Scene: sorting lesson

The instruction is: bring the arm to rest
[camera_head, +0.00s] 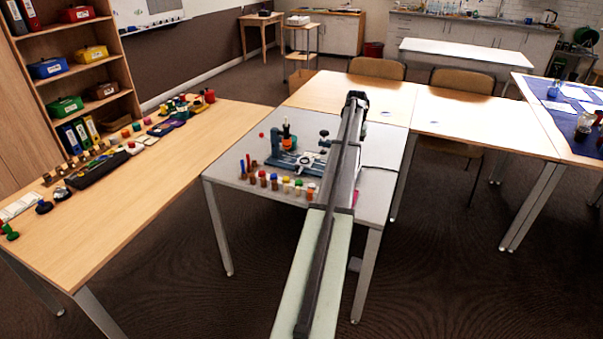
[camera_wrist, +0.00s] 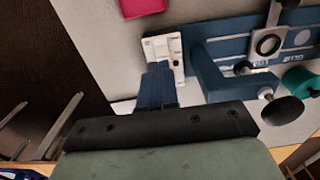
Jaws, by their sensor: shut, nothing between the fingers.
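In the head view my arm stretches over the grey table (camera_head: 225,181) and the gripper cannot be made out. A blue fixture (camera_head: 282,160) stands on this table left of my arm; its blue body (camera_wrist: 222,78) is right of the fingers in the wrist view.
A row of small coloured pegs (camera_head: 274,181) stands at the grey table's front. A pink item (camera_wrist: 143,8) lies beyond the fingers. A black knob (camera_wrist: 283,111) and a green round part (camera_wrist: 300,80) are at the right. A wooden table (camera_head: 120,215) with many small objects is at left.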

